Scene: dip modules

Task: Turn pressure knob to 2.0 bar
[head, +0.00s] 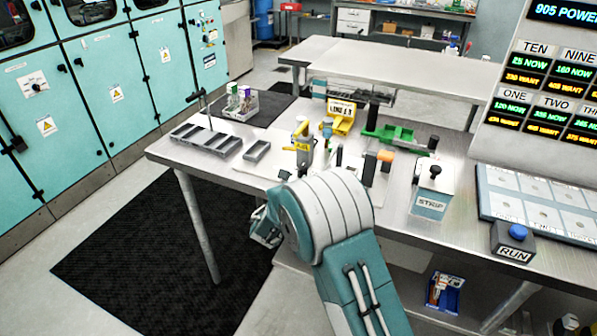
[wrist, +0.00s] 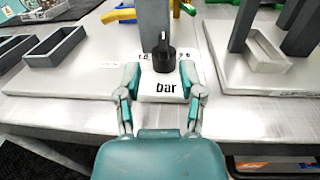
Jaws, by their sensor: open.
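The pressure knob (wrist: 164,57) is black and stands on a pale base plate (wrist: 160,92) marked "bar", in the wrist view. Small scale digits lie left and right of it, partly hidden; I cannot read its setting for sure. A grey post (wrist: 154,20) rises behind it. My gripper (wrist: 160,78) is open, with one finger on each side of the knob's near front. The fingers are apart and I see no clear contact with the knob.
A grey tray (wrist: 56,46) lies left in the wrist view, and grey posts (wrist: 270,22) on a pale plate stand right. In the head view a STRIP box (head: 432,190) and a RUN button (head: 517,233) stand to the right on the metal bench (head: 390,226).

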